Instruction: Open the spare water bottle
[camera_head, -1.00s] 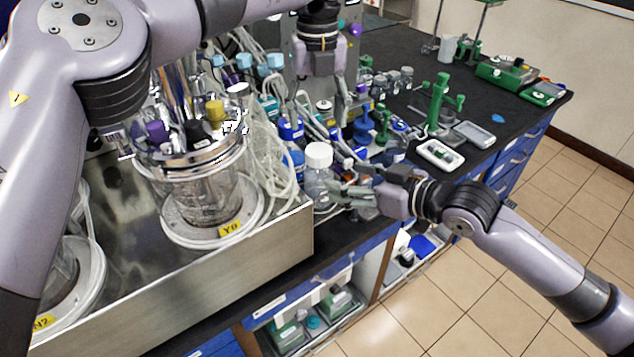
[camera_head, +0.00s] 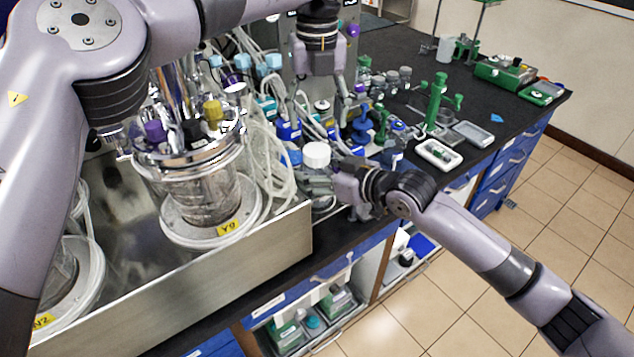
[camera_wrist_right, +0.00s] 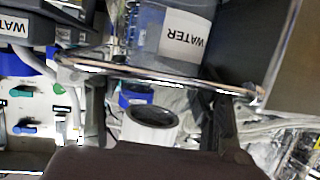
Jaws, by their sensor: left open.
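The spare water bottle appears to be the clear bottle with a white cap (camera_head: 316,155), upright at the bench edge right of the steel tray. Its cap is on. My right gripper (camera_head: 319,187) is at the bottle's body, below the cap, and hides part of it. I cannot tell whether its fingers press on the bottle. In the right wrist view, dark fingers stand apart, and a clear vessel labelled WATER (camera_wrist_right: 183,32) shows beyond them. My left gripper (camera_head: 321,88) hangs open and empty above the bench, higher than and behind the bottle.
A glass bioreactor (camera_head: 205,190) labelled Y9 stands in the steel tray (camera_head: 255,250), with loose tubing close to the bottle. Blue-capped bottles (camera_head: 288,130) crowd behind. A white tray (camera_head: 438,154) and green stand (camera_head: 436,105) are to the right.

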